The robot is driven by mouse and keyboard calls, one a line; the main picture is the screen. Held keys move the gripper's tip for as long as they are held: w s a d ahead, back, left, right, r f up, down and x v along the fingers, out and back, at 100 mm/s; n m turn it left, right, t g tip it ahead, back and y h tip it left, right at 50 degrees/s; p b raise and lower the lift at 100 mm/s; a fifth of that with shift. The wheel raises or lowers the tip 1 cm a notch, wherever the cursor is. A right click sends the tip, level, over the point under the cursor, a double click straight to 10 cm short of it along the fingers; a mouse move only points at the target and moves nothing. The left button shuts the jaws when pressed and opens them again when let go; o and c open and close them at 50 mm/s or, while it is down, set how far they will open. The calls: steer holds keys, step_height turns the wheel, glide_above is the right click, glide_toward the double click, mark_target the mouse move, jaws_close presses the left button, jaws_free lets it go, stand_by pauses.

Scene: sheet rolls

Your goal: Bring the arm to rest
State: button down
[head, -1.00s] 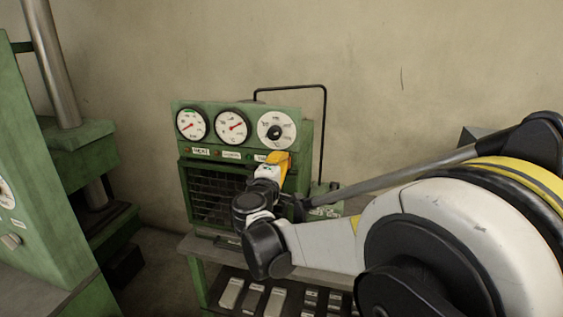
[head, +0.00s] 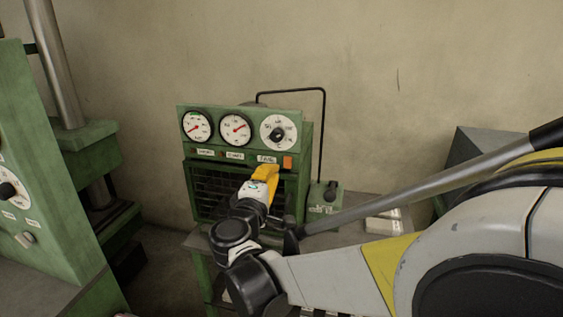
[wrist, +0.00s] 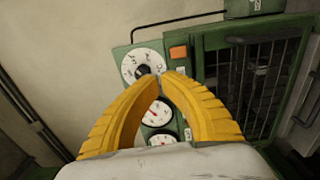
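My arm reaches in from the right in the head view. My gripper (head: 270,169) has yellow fingers and is in front of the green gauge cabinet (head: 307,150), just below its dial row. In the wrist view the two yellow fingers (wrist: 162,78) curve inward and their tips meet, with nothing visible held between them. Behind the tips show the dial with a black knob (head: 278,133) and an orange square button (head: 287,162). I cannot tell how far the tips are from the cabinet; no contact shows.
The cabinet, with two red-needle gauges (head: 197,127) and a dark grille, stands on a bench (head: 345,236). A small green switch box (head: 325,197) is beside it. A green machine (head: 45,190) with a steel column stands left. Bare wall is behind.

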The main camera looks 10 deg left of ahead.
steer(key=shift+s, duration=0.55)
steer(key=shift+r, duration=0.1)
steer(key=s+d+f+m+g+h, duration=0.1)
steer(key=s+d+f+m+g, duration=0.15)
steer(key=d, duration=0.65)
steer(key=s+d+f+m+g, duration=0.1)
steer(key=s+d+m+g, duration=0.25)
steer(key=d, duration=0.45)
steer(key=s+d+f+m+g+h, duration=0.1)
steer(key=s+d+m+g, duration=0.15)
steer(key=d, duration=0.65)
steer(key=s+d+f+m+g+y, duration=0.1)
steer(key=s+f+m, duration=0.3)
steer(key=s, duration=0.5)
steer(key=s+d+f+m+g+y+b, duration=0.1)
steer(key=s+d+f+m+y, duration=0.2)
steer(key=s, duration=0.6)
steer(key=shift+d+f+m+g, duration=0.35)
steer(key=shift+f+m, duration=0.1)
steer(key=shift+m, duration=0.2)
